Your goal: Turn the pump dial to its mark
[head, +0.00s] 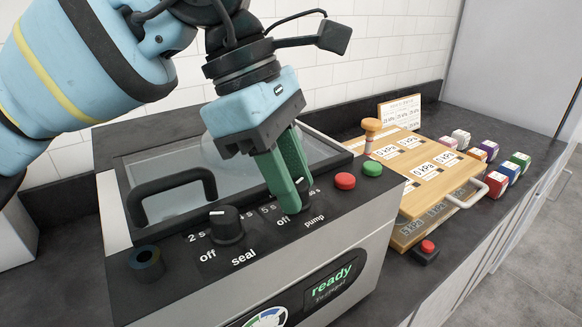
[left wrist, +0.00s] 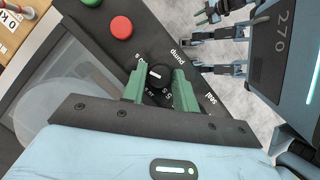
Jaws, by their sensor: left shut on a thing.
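The black pump dial (head: 303,187) sits on the top front edge of the sealing machine (head: 350,215), above the word "pump". My left gripper (head: 290,203) reaches down with its green fingers on either side of the dial and is shut on it. In the left wrist view the dial (left wrist: 158,74) shows between the fingertips, with a short white pointer line on its face. The fingers hide part of the scale around it, so I cannot tell which mark the pointer meets.
The seal dial (head: 227,224) stands left of the pump dial. A red button (head: 345,181) and green button (head: 372,169) lie close on the right. A black lid handle (head: 172,195) is behind. A wooden board (head: 425,170) and several coloured blocks stand further right.

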